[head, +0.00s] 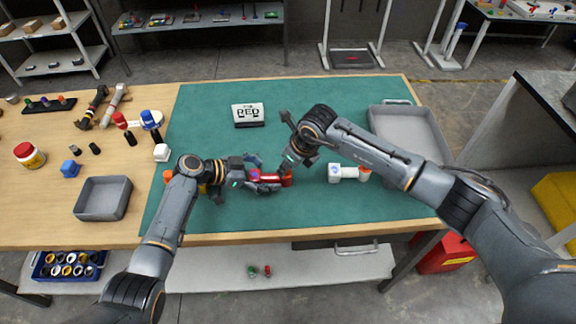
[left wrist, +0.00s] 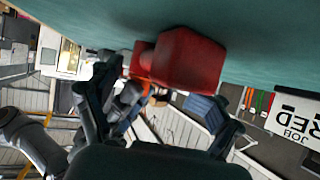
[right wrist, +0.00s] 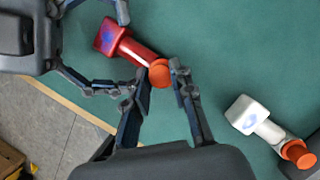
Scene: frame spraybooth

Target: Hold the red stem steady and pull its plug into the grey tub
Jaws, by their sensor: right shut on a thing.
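The red stem (head: 269,178) lies on the green mat between my two grippers. Its square head with a blue mark (right wrist: 108,36) is at the left end, and its orange-red plug (right wrist: 181,72) at the right end. My left gripper (left wrist: 160,105) is open, its fingers apart on either side of the red head, with no clear contact. My right gripper (right wrist: 168,82) is shut on the plug, which shows between its fingertips; the plug still meets the shaft. A small grey tub (head: 103,199) stands empty on the wood at left; a larger grey tray (head: 382,113) lies at right.
A white stem with an orange plug (head: 346,173) lies right of my right gripper. A sign reading JOB RED (head: 248,115) stands behind.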

